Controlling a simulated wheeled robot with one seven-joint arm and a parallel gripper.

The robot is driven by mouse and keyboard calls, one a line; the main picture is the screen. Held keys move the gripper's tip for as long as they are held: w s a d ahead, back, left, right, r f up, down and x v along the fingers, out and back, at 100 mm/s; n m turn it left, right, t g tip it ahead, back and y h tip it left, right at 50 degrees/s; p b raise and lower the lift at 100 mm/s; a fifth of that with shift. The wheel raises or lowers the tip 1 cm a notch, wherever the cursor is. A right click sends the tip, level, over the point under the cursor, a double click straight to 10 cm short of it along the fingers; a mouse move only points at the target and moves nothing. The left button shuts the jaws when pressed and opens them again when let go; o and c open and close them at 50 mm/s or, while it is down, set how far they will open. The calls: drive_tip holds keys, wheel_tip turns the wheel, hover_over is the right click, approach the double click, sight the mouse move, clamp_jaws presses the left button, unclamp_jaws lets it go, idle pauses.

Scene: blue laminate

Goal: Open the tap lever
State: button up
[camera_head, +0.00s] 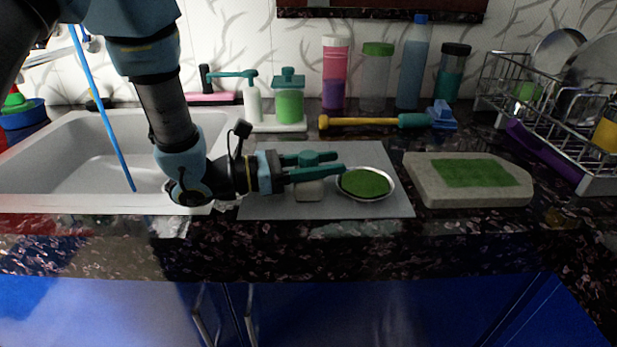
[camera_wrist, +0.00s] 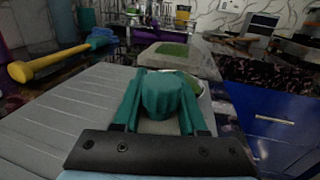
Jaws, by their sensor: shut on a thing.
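The tap (camera_head: 88,42) stands at the upper left behind the sink, partly hidden by my arm. I cannot make out its lever clearly. A thin blue line (camera_head: 100,110) runs from near the tap down into the white sink (camera_head: 70,150); I cannot tell whether it is water or a rod. My gripper (camera_head: 336,162) is low over the grey mat, right of the sink and well away from the tap. Its green fingers close around a teal knob-like top (camera_wrist: 168,95), seen in the wrist view. A small pale body (camera_head: 309,191) shows just below the fingers.
A dish with green content (camera_head: 365,183) sits just beyond my fingertips on the grey mat (camera_head: 330,210). A stone board (camera_head: 440,195) lies right, a dish rack (camera_head: 510,95) far right.

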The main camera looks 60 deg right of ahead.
clamp_jaws()
drive_tip(key=shift+r, duration=0.15)
idle(0.4)
